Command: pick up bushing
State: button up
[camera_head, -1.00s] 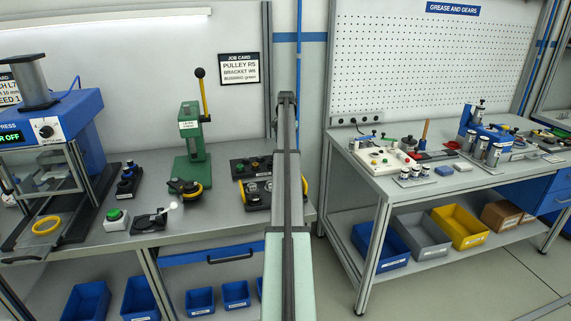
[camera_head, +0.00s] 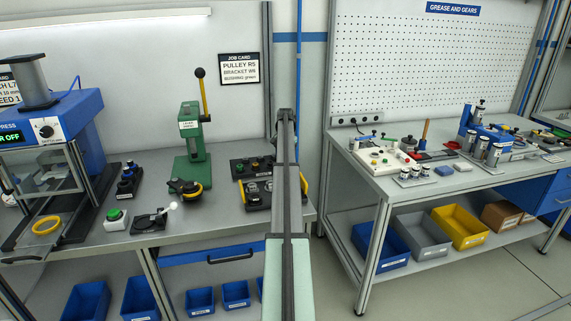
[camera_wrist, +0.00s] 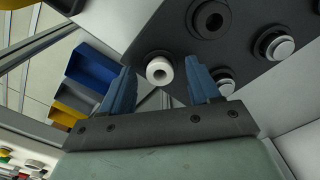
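A white part with a round hole (camera_wrist: 159,70), which looks like a bushing, shows in the wrist view between my fingers. It stands at the edge of a dark tray (camera_wrist: 186,47). My gripper (camera_wrist: 160,66) is open, with one blue finger on each side of the white part and a visible gap on both sides. Whether the fingertips are down to its height is hard to tell. In the head view the tray (camera_head: 257,204) with yellow handles is on the left bench, partly behind my arm. My gripper is hidden there.
Other round parts sit close by in the tray: a dark ring (camera_wrist: 211,20) and a silver-topped part (camera_wrist: 281,47). A green lever press (camera_head: 193,145) stands left of the tray. A second dark tray (camera_head: 250,167) is behind it. Blue bins (camera_head: 200,301) are below the bench.

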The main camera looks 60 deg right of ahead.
jog(key=c, duration=1.1)
jog(key=shift+r, duration=0.15)
